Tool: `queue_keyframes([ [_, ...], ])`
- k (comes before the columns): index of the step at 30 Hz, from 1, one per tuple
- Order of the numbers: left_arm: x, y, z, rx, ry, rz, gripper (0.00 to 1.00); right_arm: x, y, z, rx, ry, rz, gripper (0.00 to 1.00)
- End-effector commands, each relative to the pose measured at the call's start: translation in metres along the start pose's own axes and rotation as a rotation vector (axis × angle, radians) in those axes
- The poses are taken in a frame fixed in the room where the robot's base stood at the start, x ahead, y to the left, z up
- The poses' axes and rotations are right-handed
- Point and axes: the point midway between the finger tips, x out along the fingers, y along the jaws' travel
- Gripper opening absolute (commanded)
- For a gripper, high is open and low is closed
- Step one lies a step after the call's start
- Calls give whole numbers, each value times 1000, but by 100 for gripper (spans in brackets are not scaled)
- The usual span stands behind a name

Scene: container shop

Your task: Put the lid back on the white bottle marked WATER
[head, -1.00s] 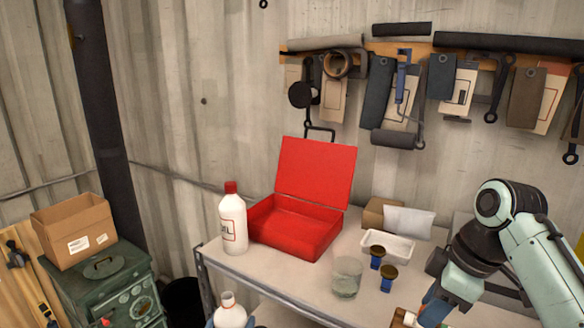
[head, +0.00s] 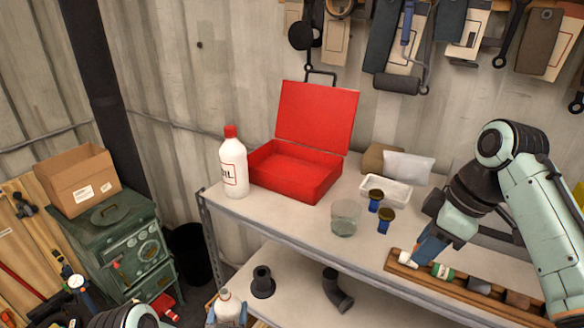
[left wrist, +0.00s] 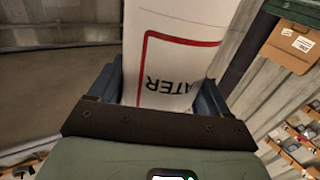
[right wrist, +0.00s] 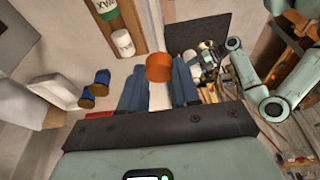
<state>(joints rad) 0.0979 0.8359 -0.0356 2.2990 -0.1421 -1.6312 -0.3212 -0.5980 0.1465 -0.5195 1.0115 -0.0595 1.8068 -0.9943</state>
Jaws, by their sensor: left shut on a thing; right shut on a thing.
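The white bottle marked WATER (head: 230,309) is low in the head view, upright, with its white neck uncovered. My left gripper (head: 227,317) is shut around its body. In the left wrist view the bottle (left wrist: 178,60) fills the space between the fingers, with red-framed lettering on its side. My right gripper (right wrist: 159,88) is shut on a small orange lid-like piece (right wrist: 159,67), which shows between its fingertips in the right wrist view. The two grippers are well apart.
The wooden rack (head: 470,296) holds several small containers. A glass (head: 345,218), two blue-bodied jars (head: 375,203), a white tray (head: 385,191), an open red box (head: 295,172) and a red-capped bottle (head: 234,165) stand on the upper shelf. The stove (head: 125,245) is left.

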Motion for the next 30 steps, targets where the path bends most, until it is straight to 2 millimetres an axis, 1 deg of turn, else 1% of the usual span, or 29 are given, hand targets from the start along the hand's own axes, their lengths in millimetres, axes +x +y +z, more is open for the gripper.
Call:
queue_keyframes([
  [16, 0, 0, -1, 0, 2, 1, 18, 0, 0, 0, 0, 0, 0, 4],
  [20, 0, 5, 0, 0, 1, 26, 18, 0, 0, 0, 0, 0, 0, 4],
  [23, -2, 18, 2, 1, 1, 92, 18, 0, 0, 0, 0, 0, 0, 4],
  [26, -5, 39, 5, 1, 0, 199, 18, 0, 0, 0, 0, 0, 0, 4],
  [30, -10, 72, 10, 1, 1, 374, 18, 0, 0, 0, 0, 0, 0, 4],
])
